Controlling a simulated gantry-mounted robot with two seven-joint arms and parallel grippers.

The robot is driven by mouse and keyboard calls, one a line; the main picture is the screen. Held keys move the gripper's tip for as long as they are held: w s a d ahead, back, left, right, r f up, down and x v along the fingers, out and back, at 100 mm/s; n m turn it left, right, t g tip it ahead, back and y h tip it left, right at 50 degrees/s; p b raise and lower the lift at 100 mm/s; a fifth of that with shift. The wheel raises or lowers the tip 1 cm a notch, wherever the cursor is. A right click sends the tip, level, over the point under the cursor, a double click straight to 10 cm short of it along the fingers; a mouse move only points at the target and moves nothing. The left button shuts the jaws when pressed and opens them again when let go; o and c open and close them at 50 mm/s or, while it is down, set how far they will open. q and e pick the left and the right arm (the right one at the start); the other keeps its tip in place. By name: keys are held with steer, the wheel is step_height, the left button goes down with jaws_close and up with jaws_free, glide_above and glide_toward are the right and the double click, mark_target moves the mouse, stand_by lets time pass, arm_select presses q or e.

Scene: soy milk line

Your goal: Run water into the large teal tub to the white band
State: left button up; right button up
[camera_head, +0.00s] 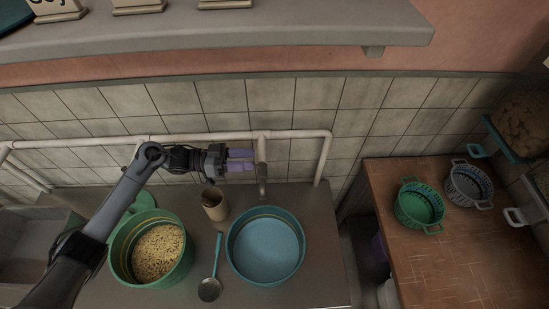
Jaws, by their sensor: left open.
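The large teal tub (236,262) stands on the metal counter, right of centre, below the tap (262,182). Its inside is pale blue with a thin light band near the rim; I cannot tell how much water it holds. No stream from the tap can be made out. My left gripper (241,160) reaches in from the left and is open, with its purple fingers beside the upper part of the tap, at its left. I cannot tell whether they touch it. My right gripper is not in view.
A green tub (118,250) of soybeans (158,252) stands at left, with a brown cup (215,205) and a ladle (212,280) between the tubs. White pipes run along the tiled wall. A wooden table (450,262) at right holds green (420,204) and grey (470,185) baskets.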

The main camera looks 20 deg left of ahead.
arm_select(q)
steer(key=s+d+r, duration=0.1)
steer(key=d+r, duration=0.7)
steer(key=d, duration=0.3)
steer(key=shift+s+d+p, duration=0.15)
steer(key=shift+d+p, duration=0.1)
steer(key=shift+p, duration=0.1)
stand_by(0.3)
steer(key=shift+f, duration=0.1)
